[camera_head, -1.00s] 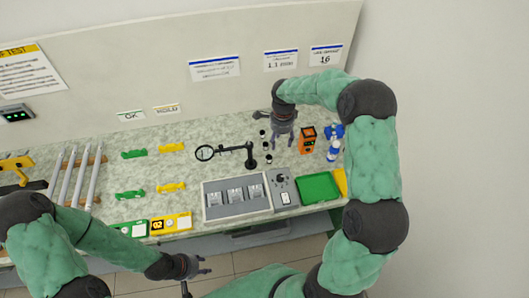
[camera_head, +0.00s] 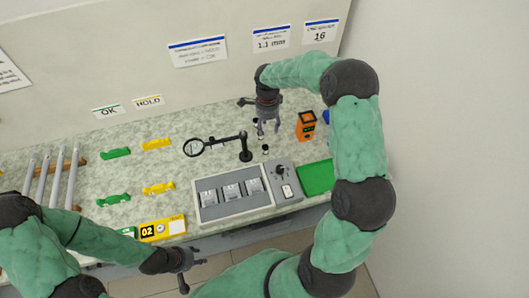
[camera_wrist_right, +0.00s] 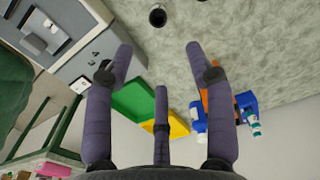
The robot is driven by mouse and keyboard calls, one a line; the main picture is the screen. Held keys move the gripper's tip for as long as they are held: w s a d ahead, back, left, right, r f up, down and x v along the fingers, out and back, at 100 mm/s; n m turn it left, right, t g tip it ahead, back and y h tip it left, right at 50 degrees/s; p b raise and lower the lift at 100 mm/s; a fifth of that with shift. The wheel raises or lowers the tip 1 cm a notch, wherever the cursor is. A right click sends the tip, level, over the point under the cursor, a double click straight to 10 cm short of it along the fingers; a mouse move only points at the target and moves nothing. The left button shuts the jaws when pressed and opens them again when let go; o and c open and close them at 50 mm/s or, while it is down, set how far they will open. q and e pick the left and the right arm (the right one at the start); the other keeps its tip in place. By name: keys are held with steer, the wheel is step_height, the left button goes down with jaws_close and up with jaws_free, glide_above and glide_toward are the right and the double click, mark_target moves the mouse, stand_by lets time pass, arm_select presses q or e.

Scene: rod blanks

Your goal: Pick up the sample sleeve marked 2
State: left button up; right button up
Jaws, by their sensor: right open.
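The sample sleeves are small dark cylinders on the bench, between the magnifier stand and the orange device. One sleeve (camera_head: 264,149) stands in front of my right gripper (camera_head: 268,128) in the head view; others there are partly covered by the gripper. In the right wrist view a dark sleeve with a pale ring (camera_wrist_right: 158,17) stands upright beyond the fingertips. No number is readable on any. My right gripper is open and empty, above the bench. My left gripper (camera_head: 192,270) is open and empty, in front of the bench.
The magnifier stand (camera_head: 245,150) is left of the sleeves. The orange device (camera_head: 306,125) and a blue item (camera_head: 326,117) are to the right. A grey tray (camera_head: 240,211) and green tray (camera_head: 317,178) lie in front. Yellow and green pieces lie left.

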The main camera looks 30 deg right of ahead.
step_height(320, 180, down, 2)
steer(key=b, duration=0.1)
glide_above(265, 145)
steer(key=s, duration=0.1)
step_height(265, 145, down, 6)
steer(key=shift+r+b, duration=0.2)
steer(key=shift+b, duration=0.2)
steer(key=f, duration=0.2)
steer(key=f+b, duration=0.1)
steer(key=f, duration=0.2)
steer(key=shift+w+a, duration=0.1)
steer(key=shift+a, duration=0.1)
arm_select(q)
step_height(265, 145, down, 4)
steer(key=shift+r, duration=0.15)
arm_select(e)
steer(key=c, duration=0.9)
